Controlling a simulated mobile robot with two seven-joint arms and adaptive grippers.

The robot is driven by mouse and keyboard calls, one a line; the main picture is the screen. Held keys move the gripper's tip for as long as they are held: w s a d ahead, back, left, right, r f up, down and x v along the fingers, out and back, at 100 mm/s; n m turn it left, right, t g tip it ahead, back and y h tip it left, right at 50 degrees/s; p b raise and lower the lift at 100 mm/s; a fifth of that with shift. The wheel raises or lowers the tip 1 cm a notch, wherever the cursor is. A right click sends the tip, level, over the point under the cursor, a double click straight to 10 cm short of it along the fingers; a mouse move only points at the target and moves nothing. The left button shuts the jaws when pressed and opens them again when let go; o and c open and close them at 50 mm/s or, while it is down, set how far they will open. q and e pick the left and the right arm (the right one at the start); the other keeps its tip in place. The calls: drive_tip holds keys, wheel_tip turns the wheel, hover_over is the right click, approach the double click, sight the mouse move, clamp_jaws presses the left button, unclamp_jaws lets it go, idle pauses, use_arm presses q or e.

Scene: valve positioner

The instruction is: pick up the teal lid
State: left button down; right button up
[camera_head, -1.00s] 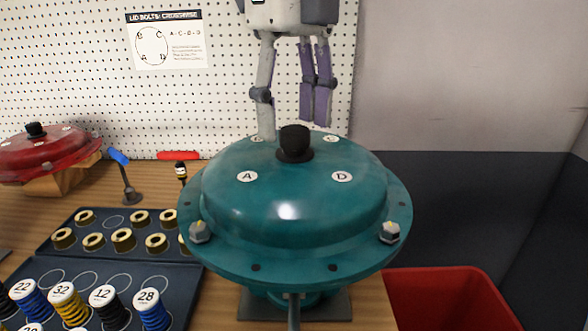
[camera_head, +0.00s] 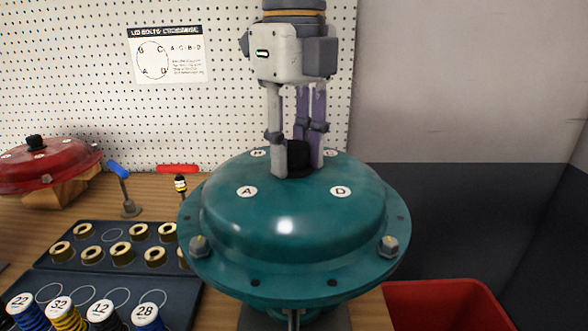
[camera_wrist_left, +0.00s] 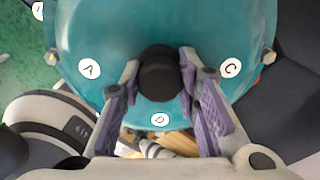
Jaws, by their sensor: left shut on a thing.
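The teal lid (camera_head: 285,220) is a domed cover with a flat flange, sitting on the valve body at the table's front. Letter labels are on its dome, and hex bolts (camera_head: 388,246) show on its flange. A black knob (camera_head: 297,158) stands at its top centre. My left gripper (camera_head: 298,172) comes down from above and is shut on the knob, fingers on either side; they partly hide it. The wrist view shows the knob (camera_wrist_left: 160,78) between the fingertips, with the lid (camera_wrist_left: 110,45) around it. My right gripper is not in view.
A red lid (camera_head: 45,165) rests on a wooden block at the left. Dark trays hold gold rings (camera_head: 122,253) and coloured springs (camera_head: 60,312). A red bin (camera_head: 445,305) is at the right. A pegboard (camera_head: 80,85) with a bolt-order sheet stands behind.

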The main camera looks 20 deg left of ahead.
use_arm(q)
drive_tip(key=shift+r, duration=0.2)
drive_tip(key=shift+r, duration=0.25)
wheel_tip(320, 180, up, 2)
drive_tip(key=shift+r, duration=0.2)
drive_tip(key=s+r, duration=0.9)
drive_tip(key=s, duration=0.5)
drive_tip(key=shift+a+r, duration=0.25)
drive_tip(key=shift+r, duration=0.15)
